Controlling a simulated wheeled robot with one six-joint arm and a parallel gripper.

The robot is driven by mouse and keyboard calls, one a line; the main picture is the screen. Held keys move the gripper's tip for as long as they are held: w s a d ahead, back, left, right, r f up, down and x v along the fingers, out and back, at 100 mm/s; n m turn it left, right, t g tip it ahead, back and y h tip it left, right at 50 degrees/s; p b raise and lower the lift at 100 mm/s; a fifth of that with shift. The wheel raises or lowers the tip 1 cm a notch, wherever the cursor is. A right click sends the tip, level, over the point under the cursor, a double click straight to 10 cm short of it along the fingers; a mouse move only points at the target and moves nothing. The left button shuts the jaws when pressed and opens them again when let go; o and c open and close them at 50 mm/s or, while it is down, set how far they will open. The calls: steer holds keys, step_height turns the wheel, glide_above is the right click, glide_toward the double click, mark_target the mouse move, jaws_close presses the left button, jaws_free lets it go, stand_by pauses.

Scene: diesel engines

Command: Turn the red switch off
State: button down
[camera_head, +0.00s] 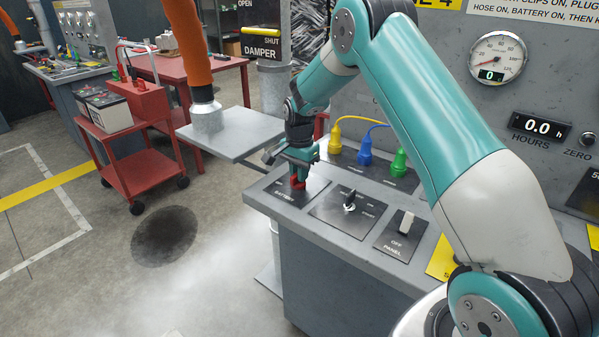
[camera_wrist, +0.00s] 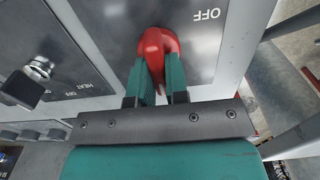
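The red switch (camera_head: 298,184) stands on a dark plate marked BATTERY at the left end of the grey console top. In the wrist view the red switch (camera_wrist: 158,40) has a rounded head, and an upside-down OFF label (camera_wrist: 207,14) is to its right. My gripper (camera_head: 298,171) points down over it. In the wrist view my gripper (camera_wrist: 158,65) has one teal finger on each side of the red handle, closed in against it. The lower part of the handle is partly hidden between the fingers.
A black-handled selector (camera_head: 350,201) and a white PANEL switch (camera_head: 404,222) stand to the right on the console. Yellow, blue and green plugs (camera_head: 365,150) are behind. A grey shelf (camera_head: 232,132) and red battery cart (camera_head: 130,160) are to the left.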

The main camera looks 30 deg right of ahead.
steer(key=shift+n, duration=0.4)
steer(key=n, duration=0.3)
steer(key=shift+w+n, duration=0.15)
steer(key=shift+n, duration=0.25)
steer(key=n, duration=0.4)
steer(key=shift+a+r+n, duration=0.1)
steer(key=shift+a+n, duration=0.05)
steer(key=shift+n, duration=0.15)
steer(key=n, duration=0.4)
steer(key=shift+w+a, duration=0.1)
steer(key=shift+a, duration=0.05)
steer(key=n, duration=0.4)
steer(key=shift+a+n, duration=0.1)
steer(key=shift+n, duration=0.2)
steer(key=c, duration=1.1)
jaws_free()
step_height(320, 180, up, 17)
steer(key=shift+r+b, duration=0.2)
steer(key=shift+b, duration=0.7)
